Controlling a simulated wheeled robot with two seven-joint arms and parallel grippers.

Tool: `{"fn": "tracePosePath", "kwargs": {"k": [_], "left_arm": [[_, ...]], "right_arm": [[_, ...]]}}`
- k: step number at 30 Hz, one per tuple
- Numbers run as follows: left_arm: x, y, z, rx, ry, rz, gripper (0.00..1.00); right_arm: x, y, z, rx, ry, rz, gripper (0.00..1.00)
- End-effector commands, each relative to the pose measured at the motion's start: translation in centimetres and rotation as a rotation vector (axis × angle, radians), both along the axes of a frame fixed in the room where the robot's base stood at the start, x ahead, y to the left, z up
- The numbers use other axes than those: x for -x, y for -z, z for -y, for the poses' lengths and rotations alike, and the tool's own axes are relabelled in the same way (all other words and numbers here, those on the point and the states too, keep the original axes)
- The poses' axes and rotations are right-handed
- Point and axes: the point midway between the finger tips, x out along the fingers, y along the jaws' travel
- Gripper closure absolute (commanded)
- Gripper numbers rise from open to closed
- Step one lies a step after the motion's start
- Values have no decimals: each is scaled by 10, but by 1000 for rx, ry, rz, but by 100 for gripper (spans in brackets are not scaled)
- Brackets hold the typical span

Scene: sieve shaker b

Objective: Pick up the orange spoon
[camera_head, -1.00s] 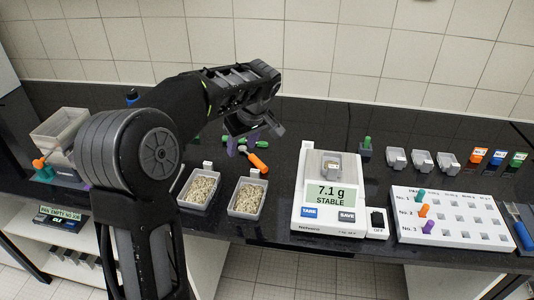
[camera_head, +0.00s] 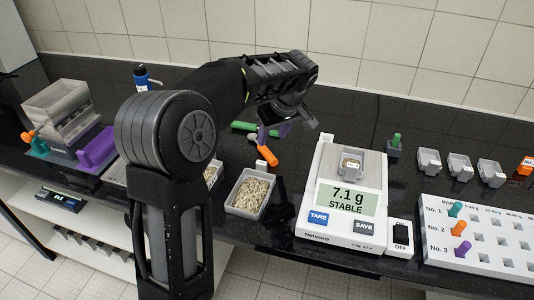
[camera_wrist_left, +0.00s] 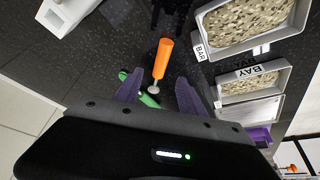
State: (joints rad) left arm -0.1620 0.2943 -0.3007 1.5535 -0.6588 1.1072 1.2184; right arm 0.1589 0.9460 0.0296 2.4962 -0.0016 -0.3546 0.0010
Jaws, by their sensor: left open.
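The orange spoon (camera_head: 268,155) lies on the black bench behind the right grain tray. Its orange handle points toward the front and its small pale bowl toward the back. In the left wrist view the orange spoon (camera_wrist_left: 162,58) shows with its bowl end between the finger tips. My left gripper (camera_head: 274,132) is open and empty, with purple fingers above the bowl end of the spoon. In the left wrist view the fingers of my left gripper (camera_wrist_left: 159,92) stand apart on either side of the spoon's bowl end. My right gripper is not in view.
A green tool (camera_head: 243,127) lies behind the spoon, partly hidden under my gripper. A grain tray (camera_head: 231,205) stands in front of it. A white scale (camera_head: 311,208) reading 7.1 g stands to the right. A purple holder (camera_head: 97,147) is at the left.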

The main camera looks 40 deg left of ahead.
Motion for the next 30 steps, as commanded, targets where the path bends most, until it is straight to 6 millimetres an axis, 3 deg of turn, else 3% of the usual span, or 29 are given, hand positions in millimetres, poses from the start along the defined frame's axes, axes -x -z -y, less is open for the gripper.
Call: {"fn": "tracePosePath", "kwargs": {"k": [8, 20, 30], "left_arm": [[-3, 22, -8, 0, -1, -3, 53], [-4, 29, -11, -1, -2, -4, 53], [-10, 70, -27, 0, -2, -4, 53]], "right_arm": [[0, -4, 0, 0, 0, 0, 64], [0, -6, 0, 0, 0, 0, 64], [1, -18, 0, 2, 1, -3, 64]]}}
